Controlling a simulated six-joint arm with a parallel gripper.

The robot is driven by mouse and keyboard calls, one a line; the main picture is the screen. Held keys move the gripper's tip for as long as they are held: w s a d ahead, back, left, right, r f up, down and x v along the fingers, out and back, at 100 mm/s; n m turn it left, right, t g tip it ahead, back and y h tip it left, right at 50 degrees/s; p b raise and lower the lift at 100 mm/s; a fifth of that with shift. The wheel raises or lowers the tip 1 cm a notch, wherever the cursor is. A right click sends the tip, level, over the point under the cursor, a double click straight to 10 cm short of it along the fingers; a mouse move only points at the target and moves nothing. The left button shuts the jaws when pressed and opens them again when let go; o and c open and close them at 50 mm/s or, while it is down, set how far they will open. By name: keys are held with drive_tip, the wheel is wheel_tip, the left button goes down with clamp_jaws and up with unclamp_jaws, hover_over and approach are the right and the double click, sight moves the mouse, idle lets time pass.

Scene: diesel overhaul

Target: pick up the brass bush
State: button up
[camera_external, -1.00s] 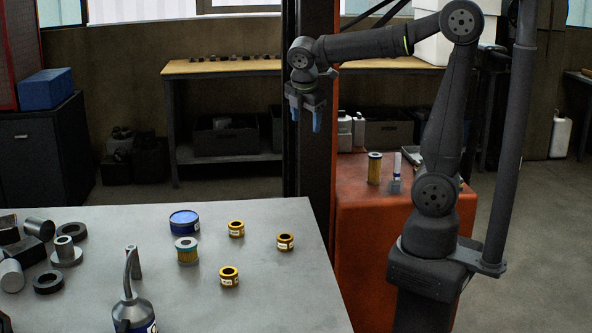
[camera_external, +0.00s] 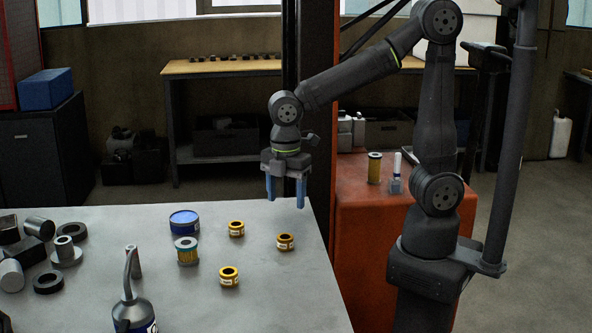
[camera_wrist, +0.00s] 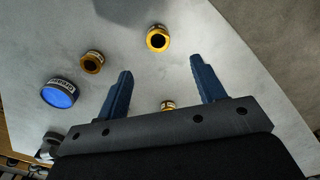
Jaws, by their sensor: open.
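Three short brass-coloured bushes with dark bores and pale labels stand on the grey table: a back one (camera_external: 236,229), a right one (camera_external: 285,242) and a front one (camera_external: 229,276). I cannot tell which is the task's brass bush. My gripper (camera_external: 285,201) is open and empty, pointing down above the table's back right part, higher than the bushes. In the wrist view, the open fingers (camera_wrist: 161,67) show a bush (camera_wrist: 157,39) just beyond their tips, another (camera_wrist: 92,62) to the left, and a third (camera_wrist: 168,105) between them, partly hidden by the gripper body.
A blue tin (camera_external: 185,220) and a yellow-and-teal filter (camera_external: 187,251) stand left of the bushes. A grey oil can (camera_external: 134,310) is at the front. Dark and steel metal parts (camera_external: 65,251) crowd the left. The table's right side is clear.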

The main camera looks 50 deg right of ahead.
sight(285, 237)
drive_tip(key=f, duration=1.1)
drive_tip(key=shift+w+f, duration=0.2)
drive_tip(key=shift+f, duration=0.1)
drive_tip(key=c, duration=1.2)
drive_tip(key=shift+r, duration=0.15)
